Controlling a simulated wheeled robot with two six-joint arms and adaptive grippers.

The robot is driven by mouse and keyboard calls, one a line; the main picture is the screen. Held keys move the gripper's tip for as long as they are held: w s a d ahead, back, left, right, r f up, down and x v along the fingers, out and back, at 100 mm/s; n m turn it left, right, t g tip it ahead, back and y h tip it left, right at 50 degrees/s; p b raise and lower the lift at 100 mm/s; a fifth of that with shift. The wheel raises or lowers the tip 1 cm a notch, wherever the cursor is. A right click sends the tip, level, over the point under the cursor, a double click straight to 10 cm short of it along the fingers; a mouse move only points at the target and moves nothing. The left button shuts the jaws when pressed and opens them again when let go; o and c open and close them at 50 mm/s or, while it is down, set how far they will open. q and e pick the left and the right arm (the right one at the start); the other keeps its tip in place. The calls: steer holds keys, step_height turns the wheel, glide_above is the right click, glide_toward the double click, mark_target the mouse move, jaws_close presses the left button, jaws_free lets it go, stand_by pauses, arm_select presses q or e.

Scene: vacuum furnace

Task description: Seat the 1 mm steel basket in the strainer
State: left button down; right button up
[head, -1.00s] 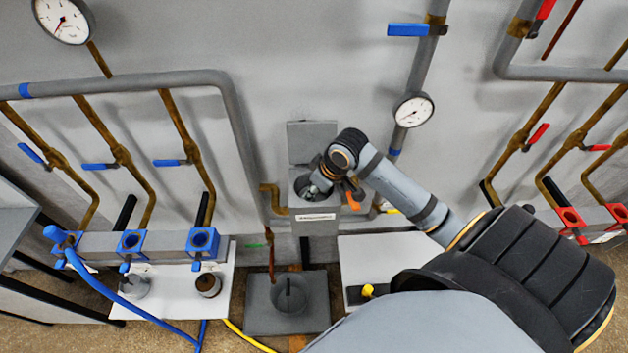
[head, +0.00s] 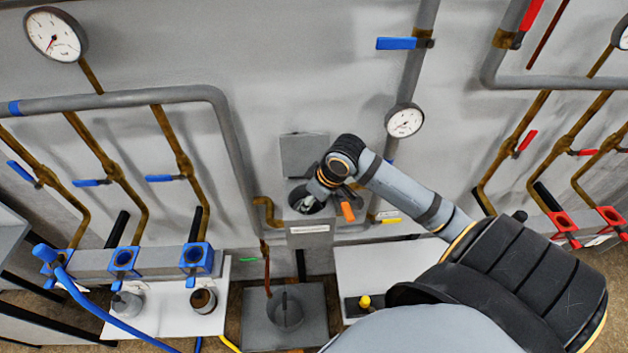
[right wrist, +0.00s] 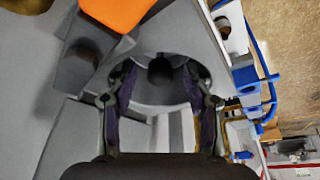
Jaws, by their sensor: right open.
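The strainer (head: 309,240) is a grey box at the wall with its square lid (head: 304,156) tipped up behind a round opening. My right gripper (head: 310,203) is at that opening, pointing down into it. In the right wrist view its two fingers (right wrist: 158,75) are apart, with the round grey opening (right wrist: 160,92) and a dark hole between and beyond them. I see nothing clasped between the fingers. Whether a basket sits inside the strainer I cannot tell. A grey basket-like cylinder (head: 127,303) and a brown-topped one (head: 203,300) stand on the left white bench. My left gripper is not in view.
An orange handle (head: 347,211) sits close beside my right gripper; it also shows in the right wrist view (right wrist: 115,12). A grey round vessel (head: 286,311) stands on a dark plate below the strainer. Blue-flanged pipes (head: 196,257) and a blue hose are at left.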

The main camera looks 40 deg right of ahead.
steer(key=v, duration=0.4)
steer(key=shift+d, duration=0.25)
steer(key=shift+s+a+r, duration=0.2)
steer(key=shift+s+r, duration=0.05)
steer(key=shift+r, duration=0.25)
stand_by(0.3)
